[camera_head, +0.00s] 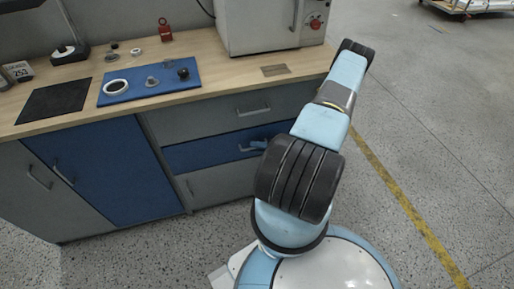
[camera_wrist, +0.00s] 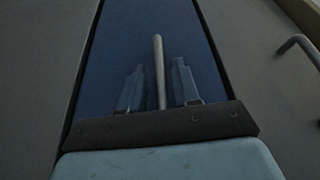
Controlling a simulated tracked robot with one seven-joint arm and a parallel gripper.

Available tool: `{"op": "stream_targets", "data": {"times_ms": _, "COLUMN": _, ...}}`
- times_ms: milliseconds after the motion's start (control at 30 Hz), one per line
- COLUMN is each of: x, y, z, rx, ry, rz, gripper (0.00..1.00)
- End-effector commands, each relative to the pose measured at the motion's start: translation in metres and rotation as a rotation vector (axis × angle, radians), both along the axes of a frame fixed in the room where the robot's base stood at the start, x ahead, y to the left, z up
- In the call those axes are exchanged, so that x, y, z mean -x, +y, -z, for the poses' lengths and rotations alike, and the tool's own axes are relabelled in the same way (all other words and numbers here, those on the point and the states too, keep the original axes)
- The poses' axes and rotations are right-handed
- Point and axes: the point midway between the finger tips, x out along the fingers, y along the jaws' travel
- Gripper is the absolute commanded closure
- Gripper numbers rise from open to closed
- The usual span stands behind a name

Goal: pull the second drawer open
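The second drawer (camera_head: 203,155) is the blue front below a grey top drawer, and it looks closed, flush with the cabinet. Its light bar handle (camera_head: 246,149) is partly hidden by my gripper (camera_head: 262,144), which is at its right part. In the wrist view the blue drawer front (camera_wrist: 185,28) fills the middle and the handle (camera_wrist: 159,60) runs upright in the picture. The two fingers of my gripper (camera_wrist: 158,88) stand one on each side of the handle, apart, with a gap to it on both sides. My gripper is open; whether the handle lies fully between the fingertips in depth is unclear.
The grey top drawer (camera_head: 232,110) has its own handle (camera_head: 254,111); a grey front (camera_head: 205,186) lies below. A blue door (camera_head: 100,170) is to the left. The wooden worktop (camera_head: 215,77) carries a blue mat (camera_head: 130,92) and a white machine (camera_head: 260,25). The floor (camera_head: 150,235) in front is clear.

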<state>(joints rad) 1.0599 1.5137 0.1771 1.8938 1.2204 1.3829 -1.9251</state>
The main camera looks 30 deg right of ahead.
Motion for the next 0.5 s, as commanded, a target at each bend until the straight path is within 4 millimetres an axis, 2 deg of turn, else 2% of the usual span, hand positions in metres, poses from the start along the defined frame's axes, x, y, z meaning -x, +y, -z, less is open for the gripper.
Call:
{"op": "stream_targets", "data": {"times_ms": 67, "x": 0.0001, "y": -0.0002, "z": 0.0, "rx": 0.0, "ry": 0.0, "rz": 0.0, "gripper": 0.76}}
{"op": "stream_targets", "data": {"times_ms": 300, "x": 0.0002, "y": -0.0003, "z": 0.0002, "rx": 0.001, "ry": 0.001, "rz": 0.0, "gripper": 0.99}}
{"op": "stream_targets", "data": {"times_ms": 500, "x": 0.0003, "y": -0.0004, "z": 0.0007, "rx": 0.001, "ry": 0.002, "rz": 0.001, "gripper": 1.0}}
